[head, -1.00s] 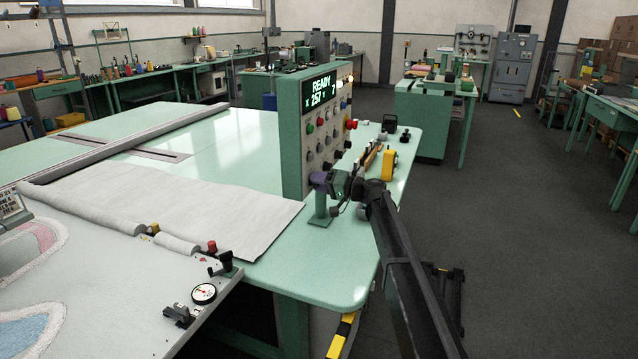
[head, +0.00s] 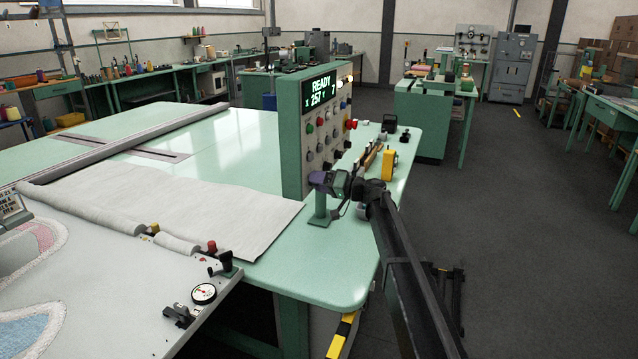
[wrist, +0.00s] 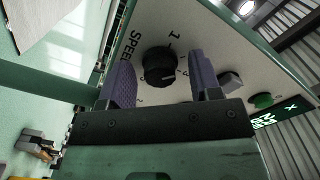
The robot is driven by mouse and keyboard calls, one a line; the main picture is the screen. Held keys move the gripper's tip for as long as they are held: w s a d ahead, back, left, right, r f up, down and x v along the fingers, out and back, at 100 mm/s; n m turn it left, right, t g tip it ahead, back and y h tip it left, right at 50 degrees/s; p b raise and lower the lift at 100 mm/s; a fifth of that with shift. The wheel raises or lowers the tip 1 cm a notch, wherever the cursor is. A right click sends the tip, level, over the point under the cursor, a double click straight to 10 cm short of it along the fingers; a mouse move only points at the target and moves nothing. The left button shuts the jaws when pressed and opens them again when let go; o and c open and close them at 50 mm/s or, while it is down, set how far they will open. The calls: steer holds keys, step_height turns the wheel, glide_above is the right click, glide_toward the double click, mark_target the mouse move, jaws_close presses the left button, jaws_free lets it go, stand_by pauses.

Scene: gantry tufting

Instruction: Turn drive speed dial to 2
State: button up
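The drive speed dial (wrist: 159,66) is a round black knob on the pale control panel face in the wrist view, with the word SPEED to its left. A "1" is printed above it; other scale marks around it are partly hidden or too small to read surely. A short light pointer mark on the knob points toward the right of the picture. My gripper (wrist: 160,72) is open, with one purple finger on each side of the dial and a visible gap to each. In the head view my gripper (head: 318,181) is at the panel's lower part, hiding the dial.
The green control panel (head: 291,146) stands on the mint table (head: 235,130), its screen (head: 320,90) reading READY. Other knobs and buttons, including a red one (head: 351,124), sit above my gripper. A yellow object (head: 389,164) stands behind. Grey cloth (head: 215,215) lies left.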

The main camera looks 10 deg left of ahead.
steer(key=v, duration=1)
steer(key=shift+s+d, duration=0.15)
steer(key=shift+d, duration=0.2)
